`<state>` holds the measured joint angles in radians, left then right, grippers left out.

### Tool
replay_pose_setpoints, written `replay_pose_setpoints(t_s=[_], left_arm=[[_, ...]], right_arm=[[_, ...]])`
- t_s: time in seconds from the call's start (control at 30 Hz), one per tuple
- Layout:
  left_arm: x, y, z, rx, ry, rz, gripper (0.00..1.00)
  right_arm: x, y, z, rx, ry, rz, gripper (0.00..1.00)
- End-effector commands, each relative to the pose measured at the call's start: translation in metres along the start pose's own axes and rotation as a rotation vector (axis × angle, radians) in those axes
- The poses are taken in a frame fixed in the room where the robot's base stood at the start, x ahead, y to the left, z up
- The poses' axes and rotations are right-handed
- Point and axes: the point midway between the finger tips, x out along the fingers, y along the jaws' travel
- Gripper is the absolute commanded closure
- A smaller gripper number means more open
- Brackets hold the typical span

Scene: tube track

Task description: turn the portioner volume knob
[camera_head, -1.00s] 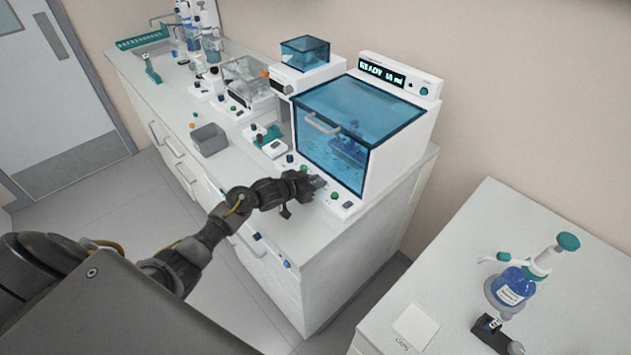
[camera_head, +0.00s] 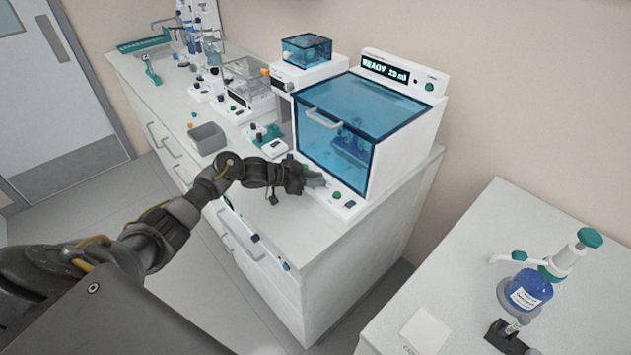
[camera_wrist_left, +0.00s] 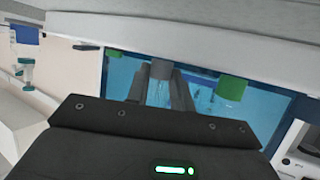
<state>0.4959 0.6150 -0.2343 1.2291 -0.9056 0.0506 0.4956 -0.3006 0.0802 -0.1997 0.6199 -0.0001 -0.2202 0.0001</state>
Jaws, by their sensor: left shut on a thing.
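The portioner (camera_head: 405,140) is a white machine with a blue see-through cover, standing on the white bench. Its display (camera_head: 387,72) reads READY and a volume in ml that looks like 20 or 23. My left gripper (camera_head: 308,180) is at the low front panel, and its arm hides part of the controls. In the left wrist view, its fingers close on a grey knob (camera_wrist_left: 162,70), the volume knob as far as I can tell. A green button (camera_wrist_left: 232,87) sits beside it, apart from the fingers. My right gripper is out of view.
A grey bin (camera_head: 207,138) and smaller lab devices stand on the bench to the left. A separate table at right holds a blue dispenser bottle (camera_head: 528,290) and a white square pad (camera_head: 426,330). Open floor lies in front of the bench.

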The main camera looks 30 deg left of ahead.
Motion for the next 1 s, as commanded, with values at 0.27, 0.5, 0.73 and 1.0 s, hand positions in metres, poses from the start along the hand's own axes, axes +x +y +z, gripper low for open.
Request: replay_pose_setpoints(t_s=[0.27,0.5,0.73,1.0], left_arm=[[0.0,0.0,0.0,-0.001,0.0,-0.002,0.55],[-0.001,0.0,0.0,-0.001,0.0,-0.002,0.55],[-0.026,-0.001,0.003,0.002,-0.002,-0.005,0.55],[-0.079,-0.001,0.003,0.003,-0.003,-0.003,0.55]], right_arm=[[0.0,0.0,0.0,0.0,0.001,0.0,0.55],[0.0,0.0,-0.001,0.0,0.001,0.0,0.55],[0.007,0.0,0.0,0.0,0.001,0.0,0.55],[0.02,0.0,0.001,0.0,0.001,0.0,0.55]])
